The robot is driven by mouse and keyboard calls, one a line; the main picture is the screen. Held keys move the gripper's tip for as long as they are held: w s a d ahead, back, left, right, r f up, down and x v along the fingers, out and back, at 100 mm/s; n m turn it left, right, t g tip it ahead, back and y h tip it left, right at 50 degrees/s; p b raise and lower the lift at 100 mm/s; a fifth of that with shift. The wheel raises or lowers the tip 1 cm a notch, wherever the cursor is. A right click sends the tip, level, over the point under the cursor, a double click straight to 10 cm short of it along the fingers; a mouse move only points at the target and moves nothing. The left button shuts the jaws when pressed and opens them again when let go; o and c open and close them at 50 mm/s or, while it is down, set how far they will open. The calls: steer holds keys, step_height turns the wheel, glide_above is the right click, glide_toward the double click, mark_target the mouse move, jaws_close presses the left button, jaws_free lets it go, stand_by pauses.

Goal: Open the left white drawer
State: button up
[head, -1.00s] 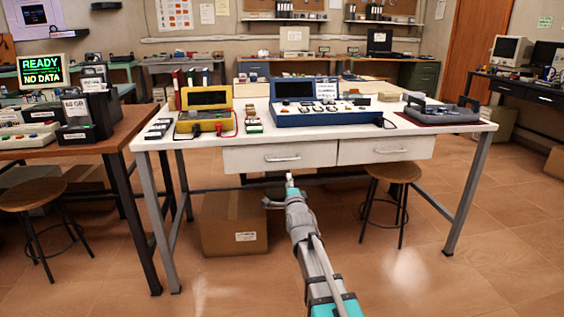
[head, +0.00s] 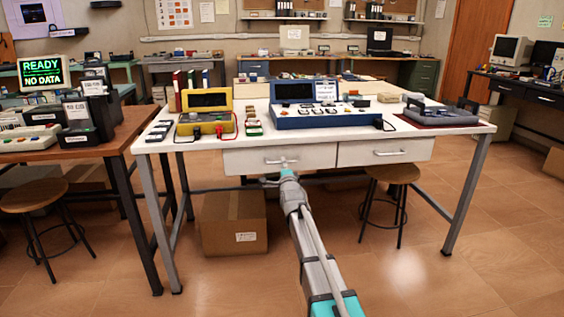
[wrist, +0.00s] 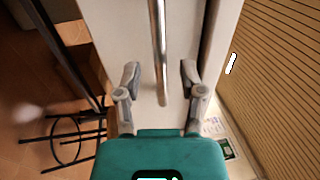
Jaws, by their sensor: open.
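The left white drawer (head: 247,161) is shut under the white table's top. Its metal bar handle (head: 292,161) runs across the drawer front. My gripper (head: 283,167) is at this handle, in front of the drawer, and partly covers it. In the wrist view my gripper (wrist: 160,72) is open, with one finger on each side of the handle (wrist: 159,45). The handle's end lies between the fingers. The white drawer front (wrist: 115,35) fills the middle behind them. I cannot tell whether a finger touches the handle.
The right white drawer (head: 365,151) is shut beside it. The white table (head: 290,138) carries a yellow device (head: 206,120) and a blue device (head: 322,115). A cardboard box (head: 233,223) and a stool (head: 393,173) are at floor level below. The floor in front is clear.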

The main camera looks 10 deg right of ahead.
steer(key=shift+w+r, duration=0.2)
steer(key=shift+w, duration=0.95)
jaws_close()
